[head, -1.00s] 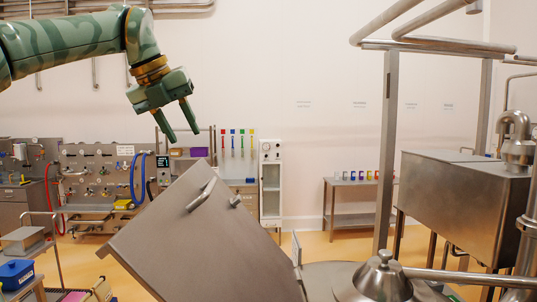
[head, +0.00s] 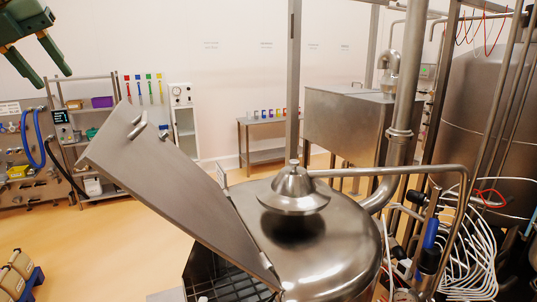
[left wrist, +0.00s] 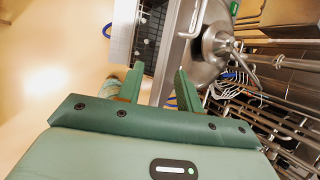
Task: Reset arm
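My left gripper (head: 48,63) is at the upper left of the head view, its two green fingers spread apart with nothing between them. It hangs in the air, left of and above the raised hopper lid. The left wrist view shows the same fingers (left wrist: 157,88) apart and empty, with the hopper below and beyond them. The steel lid (head: 160,165) stands open and tilted, with a bar handle near its upper end. The domed hopper top (head: 335,235) lies to its right. A dark grid (head: 225,280) shows in the opening under the lid. My right gripper is out of view.
Steel pipes and posts (head: 405,120) crowd the right, with coiled white hoses (head: 465,260) and a large tank (head: 495,120). A shelf rack (head: 95,140) and a side table (head: 265,125) stand at the back. The floor (head: 90,240) left of the lid is mostly clear.

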